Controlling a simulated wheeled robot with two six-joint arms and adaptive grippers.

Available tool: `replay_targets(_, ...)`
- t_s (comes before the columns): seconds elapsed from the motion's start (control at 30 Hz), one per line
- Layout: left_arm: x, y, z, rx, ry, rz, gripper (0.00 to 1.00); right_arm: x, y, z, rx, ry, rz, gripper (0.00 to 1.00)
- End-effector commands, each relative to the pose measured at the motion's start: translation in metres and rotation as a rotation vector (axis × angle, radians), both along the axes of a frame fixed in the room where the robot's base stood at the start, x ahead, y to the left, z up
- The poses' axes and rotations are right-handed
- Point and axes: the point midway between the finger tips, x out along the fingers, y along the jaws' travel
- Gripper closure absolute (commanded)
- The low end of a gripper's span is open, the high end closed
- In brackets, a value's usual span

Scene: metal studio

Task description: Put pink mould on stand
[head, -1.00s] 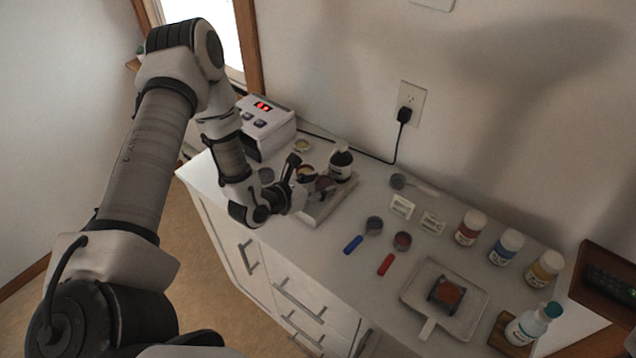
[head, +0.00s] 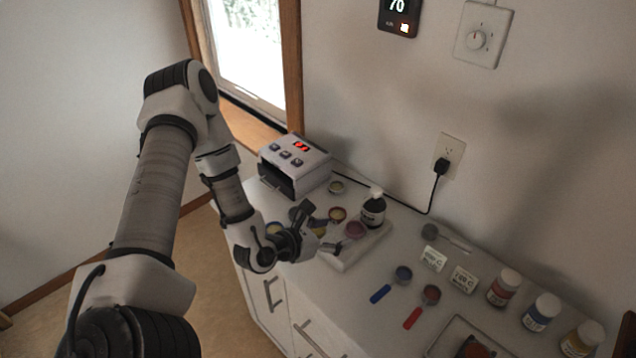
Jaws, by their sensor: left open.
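The pink mould (head: 355,230) is a small, dull-pink round piece. It appears to rest on a pale slab-like stand (head: 345,262), beside a dark bottle with a white cap (head: 373,208). My left gripper (head: 323,230) is open, just left of the pink mould, with its fingers pointing toward it. A gap shows between the fingertips and the mould. The gripper hides part of the slab's left end and some small round dishes behind it. My right gripper is out of view.
A white box-shaped device with a red display (head: 295,165) stands at the back left. A yellowish round dish (head: 338,214) is close behind the gripper. Blue (head: 390,285) and red (head: 422,306) scoops, cards and several jars occupy the right side.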

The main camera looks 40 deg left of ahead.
Motion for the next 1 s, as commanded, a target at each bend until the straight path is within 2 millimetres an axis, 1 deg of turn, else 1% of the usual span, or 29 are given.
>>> replay_targets(0.03, -0.011, 0.003, 0.008, -0.008, 0.0, 0.008, 0.23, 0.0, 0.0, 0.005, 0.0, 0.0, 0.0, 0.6)
replay_targets(0.17, -0.035, 0.008, 0.019, -0.008, -0.001, 0.006, 0.23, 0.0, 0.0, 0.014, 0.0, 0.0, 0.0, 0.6)
replay_targets(0.2, -0.04, 0.01, 0.022, -0.005, 0.0, 0.005, 0.23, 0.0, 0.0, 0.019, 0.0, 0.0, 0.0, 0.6)
replay_targets(0.3, -0.051, 0.011, 0.025, -0.003, 0.001, 0.002, 0.23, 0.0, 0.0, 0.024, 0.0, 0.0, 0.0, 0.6)
replay_targets(0.37, -0.055, 0.012, 0.026, -0.003, 0.0, 0.0, 0.23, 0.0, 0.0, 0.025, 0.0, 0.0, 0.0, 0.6)
replay_targets(0.43, -0.058, 0.006, 0.026, -0.002, 0.001, -0.027, 0.23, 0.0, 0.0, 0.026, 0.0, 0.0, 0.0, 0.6)
replay_targets(0.47, -0.06, -0.002, 0.025, -0.004, 0.005, -0.063, 0.23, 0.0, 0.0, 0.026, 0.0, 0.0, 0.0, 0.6)
replay_targets(0.5, -0.063, -0.017, 0.024, -0.01, 0.014, -0.135, 0.23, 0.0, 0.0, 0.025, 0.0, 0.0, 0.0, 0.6)
replay_targets(0.57, -0.076, -0.054, 0.021, -0.016, 0.041, -0.316, 0.23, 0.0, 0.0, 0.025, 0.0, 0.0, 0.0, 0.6)
replay_targets(0.6, -0.094, -0.084, 0.016, -0.014, 0.076, -0.484, 0.23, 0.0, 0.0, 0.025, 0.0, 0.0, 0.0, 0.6)
replay_targets(0.63, -0.114, -0.108, 0.011, -0.006, 0.113, -0.632, 0.23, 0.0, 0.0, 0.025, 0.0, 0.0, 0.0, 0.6)
replay_targets(0.67, -0.14, -0.129, 0.004, 0.012, 0.157, -0.797, 0.23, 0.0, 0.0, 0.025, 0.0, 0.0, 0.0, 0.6)
replay_targets(0.7, -0.181, -0.149, -0.007, 0.055, 0.23, -1.034, 0.23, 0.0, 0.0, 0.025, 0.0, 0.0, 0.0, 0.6)
replay_targets(0.73, -0.213, -0.155, -0.017, 0.106, 0.287, -1.209, 0.23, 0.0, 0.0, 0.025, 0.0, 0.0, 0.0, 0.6)
replay_targets(0.77, -0.243, -0.154, -0.027, 0.169, 0.342, -1.378, 0.23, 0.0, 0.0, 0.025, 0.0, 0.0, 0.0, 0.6)
replay_targets(0.8, -0.276, -0.143, -0.04, 0.276, 0.406, -1.59, 0.23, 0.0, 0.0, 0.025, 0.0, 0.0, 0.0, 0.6)
replay_targets(0.83, -0.295, -0.13, -0.051, 0.373, 0.446, -1.738, 0.23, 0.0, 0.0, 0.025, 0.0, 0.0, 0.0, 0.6)
replay_targets(0.87, -0.308, -0.114, -0.06, 0.484, 0.473, -1.878, 0.23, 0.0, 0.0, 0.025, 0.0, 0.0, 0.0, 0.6)
replay_targets(0.9, -0.315, -0.092, -0.073, 0.653, 0.482, -2.045, 0.23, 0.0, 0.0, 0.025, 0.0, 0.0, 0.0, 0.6)
replay_targets(0.93, -0.314, -0.078, -0.082, 0.789, 0.468, -2.154, 0.23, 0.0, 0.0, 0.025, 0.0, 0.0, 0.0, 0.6)
replay_targets(0.97, -0.307, -0.067, -0.09, 0.927, 0.433, -2.244, 0.23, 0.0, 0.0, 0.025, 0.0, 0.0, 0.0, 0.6)
replay_targets(1.0, -0.293, -0.06, -0.1, 1.103, 0.359, -2.335, 0.23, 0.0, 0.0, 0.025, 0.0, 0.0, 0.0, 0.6)
